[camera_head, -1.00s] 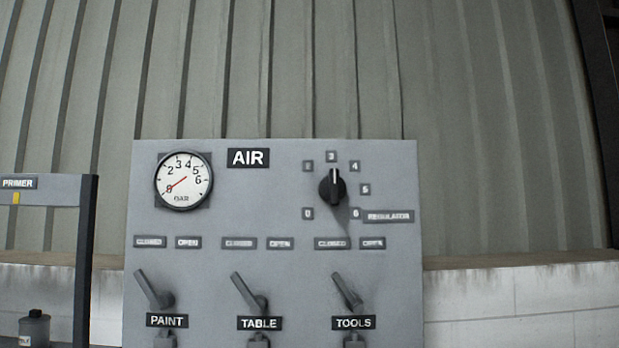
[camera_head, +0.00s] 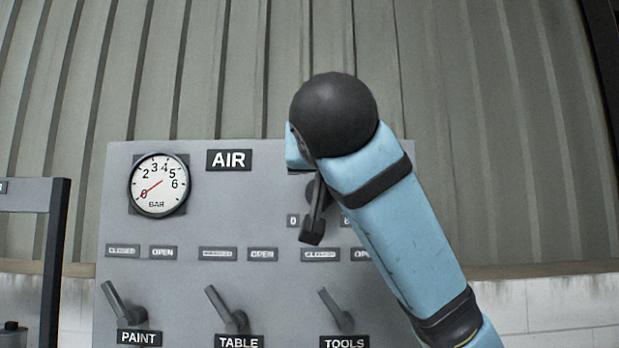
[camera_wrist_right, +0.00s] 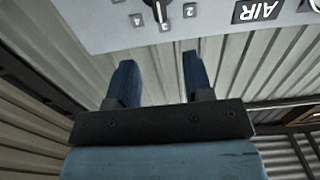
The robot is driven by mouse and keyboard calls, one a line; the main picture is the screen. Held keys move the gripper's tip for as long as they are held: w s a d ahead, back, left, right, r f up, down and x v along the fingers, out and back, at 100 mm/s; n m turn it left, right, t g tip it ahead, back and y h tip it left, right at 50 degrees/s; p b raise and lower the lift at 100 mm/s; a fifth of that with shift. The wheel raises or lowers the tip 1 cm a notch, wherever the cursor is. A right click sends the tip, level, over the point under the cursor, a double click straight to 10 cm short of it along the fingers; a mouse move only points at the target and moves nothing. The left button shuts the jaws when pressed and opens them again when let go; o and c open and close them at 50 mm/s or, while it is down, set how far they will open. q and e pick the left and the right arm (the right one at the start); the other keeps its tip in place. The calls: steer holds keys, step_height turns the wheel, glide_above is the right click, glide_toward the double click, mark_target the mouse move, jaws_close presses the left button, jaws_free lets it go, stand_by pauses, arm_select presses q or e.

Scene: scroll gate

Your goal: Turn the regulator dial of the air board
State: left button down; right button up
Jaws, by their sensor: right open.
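The grey air board (camera_head: 215,275) stands ahead in the head view. Its regulator dial (camera_head: 311,190) is mostly hidden behind my right arm. In the right wrist view the black dial (camera_wrist_right: 150,6) is cut off at the top edge, near the 4, 3 and 2 labels; its exact setting cannot be read. My right gripper (camera_wrist_right: 159,62) is open, its two blue fingers apart with nothing between them. In that view the fingertips lie below the dial, by the board's edge. The pressure gauge (camera_head: 158,185) has its red needle near 0. My left gripper is out of view.
Below the dial are the PAINT lever (camera_head: 121,303), TABLE lever (camera_head: 222,308) and TOOLS lever (camera_head: 333,310), all tilted left. A dark frame (camera_head: 57,235) stands at the left. A corrugated wall (camera_head: 230,70) rises behind the board.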

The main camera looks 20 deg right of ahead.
steer(key=p+x, duration=0.5)
steer(key=x, duration=0.8)
steer(key=shift+w, duration=0.3)
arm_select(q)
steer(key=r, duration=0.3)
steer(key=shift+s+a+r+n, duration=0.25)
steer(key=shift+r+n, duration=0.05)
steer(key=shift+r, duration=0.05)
arm_select(e)
steer(key=shift+d, duration=0.1)
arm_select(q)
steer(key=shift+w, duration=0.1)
arm_select(e)
steer(key=shift+c, duration=0.8)
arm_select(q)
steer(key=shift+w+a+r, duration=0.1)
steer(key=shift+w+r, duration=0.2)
arm_select(e)
jaws_close()
